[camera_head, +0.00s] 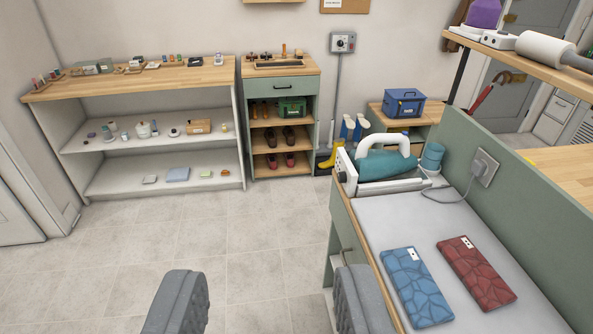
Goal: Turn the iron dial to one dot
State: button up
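The iron (387,166) is teal with a white handle and rests on a stand at the far end of the ironing surface (385,218), at right of centre. A white panel (345,170) with small dark marks stands at its left end and is seen at a steep angle. I cannot make out a dial or its dots. My gripper (266,275) is open and empty, with its two grey fingers wide apart at the bottom of the view. It is in front of and to the left of the iron, apart from it.
A cord runs from the iron to an outlet (485,167). Shelves (130,87) with small items stand at the back left. The tiled floor (200,238) is clear.

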aim_at(342, 177)
jog(key=u, duration=0.35)
jog(key=i, duration=1.25)
jog(key=z, duration=0.5)
